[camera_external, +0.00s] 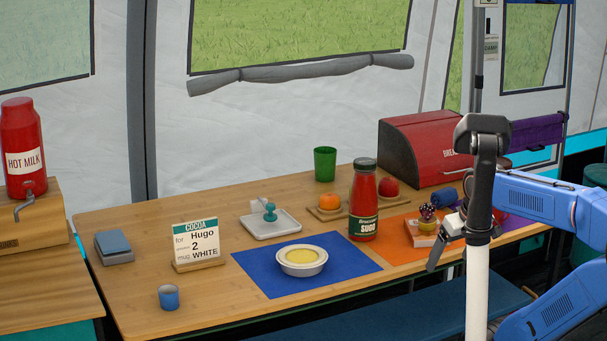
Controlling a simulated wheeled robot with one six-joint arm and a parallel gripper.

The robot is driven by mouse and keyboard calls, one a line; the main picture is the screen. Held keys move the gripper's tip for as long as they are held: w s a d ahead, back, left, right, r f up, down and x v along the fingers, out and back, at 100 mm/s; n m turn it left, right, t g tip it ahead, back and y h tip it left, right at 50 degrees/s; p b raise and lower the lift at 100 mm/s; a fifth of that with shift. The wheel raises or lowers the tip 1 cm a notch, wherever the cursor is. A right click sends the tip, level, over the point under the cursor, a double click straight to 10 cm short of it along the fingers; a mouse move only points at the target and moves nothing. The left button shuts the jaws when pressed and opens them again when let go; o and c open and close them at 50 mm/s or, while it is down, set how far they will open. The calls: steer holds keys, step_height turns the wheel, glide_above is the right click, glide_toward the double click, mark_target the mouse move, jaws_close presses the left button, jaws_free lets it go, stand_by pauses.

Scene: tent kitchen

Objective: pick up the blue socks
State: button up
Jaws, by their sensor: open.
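A dark blue rolled bundle (445,197), which looks like the blue socks, lies on the right part of the wooden table, in front of the red bread box. My gripper (438,253) shows as a dark finger at the table's front right edge, left of a white upright. It is nearer the camera than the bundle and apart from it in the picture. The gripper is open, and nothing shows in it. The rest of it is hidden behind my dark arm link and the upright.
A patterned purple item (428,211) and a small box (423,230) lie close to the bundle on an orange mat (395,243). A sugo jar (364,205) stands left of them. The red bread box (425,150) stands behind. A bowl (301,262) sits on a blue mat (250,264).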

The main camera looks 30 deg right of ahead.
step_height(320, 180, up, 17)
steer(key=n+g, duration=0.2)
steer(key=g, duration=0.3)
glide_above(444, 189)
steer(key=f, duration=1.1)
steer(key=shift+w+d+f, duration=0.15)
steer(key=shift+d+f, duration=0.2)
steer(key=shift+a+f, duration=0.15)
steer(key=shift+f, duration=2.75)
steer(key=c, duration=1.1)
